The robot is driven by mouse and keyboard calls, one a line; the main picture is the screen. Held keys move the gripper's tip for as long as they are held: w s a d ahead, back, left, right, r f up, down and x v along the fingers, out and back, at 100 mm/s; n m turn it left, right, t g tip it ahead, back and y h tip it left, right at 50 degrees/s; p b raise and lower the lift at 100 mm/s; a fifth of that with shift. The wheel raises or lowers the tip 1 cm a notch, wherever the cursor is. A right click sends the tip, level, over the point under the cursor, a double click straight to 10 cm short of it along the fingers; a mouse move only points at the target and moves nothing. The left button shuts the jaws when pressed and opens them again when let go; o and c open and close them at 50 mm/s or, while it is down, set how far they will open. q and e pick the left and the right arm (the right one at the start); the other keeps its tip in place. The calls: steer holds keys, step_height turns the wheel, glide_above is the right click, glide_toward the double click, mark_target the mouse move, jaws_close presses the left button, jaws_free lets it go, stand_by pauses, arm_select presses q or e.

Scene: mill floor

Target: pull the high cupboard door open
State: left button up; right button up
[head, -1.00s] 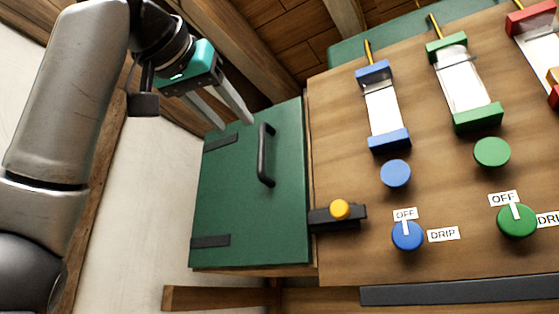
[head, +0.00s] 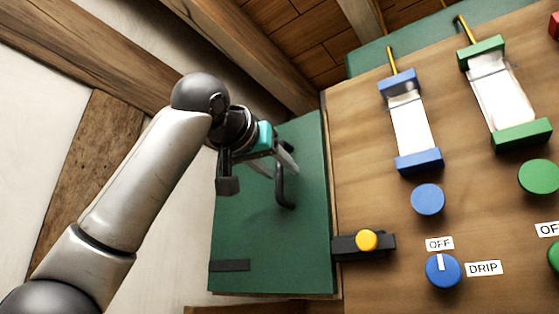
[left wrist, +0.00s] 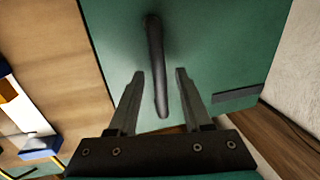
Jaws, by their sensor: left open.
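The high cupboard door (head: 300,245) is a green panel at the centre of the head view, and it looks shut. Its black bar handle (head: 284,190) stands upright on it, partly hidden by my gripper. My left gripper (head: 286,172) is at the handle's upper part, with its fingers pointing at the door. In the left wrist view, the handle (left wrist: 155,60) runs between the two open fingers of the left gripper (left wrist: 160,75). I cannot tell whether either finger touches it. My right gripper is not in view.
A yellow knob (head: 367,240) on a dark latch sits just right of the door. The wooden panel (head: 360,150) beside it carries blue and green gauges and a blue dial (head: 443,270). A pale wall and timber beams lie to the left.

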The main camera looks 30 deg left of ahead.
arm_select(q)
steer(key=shift+w+a, duration=0.1)
steer(key=shift+w, duration=0.45)
jaws_close()
stand_by(1.1)
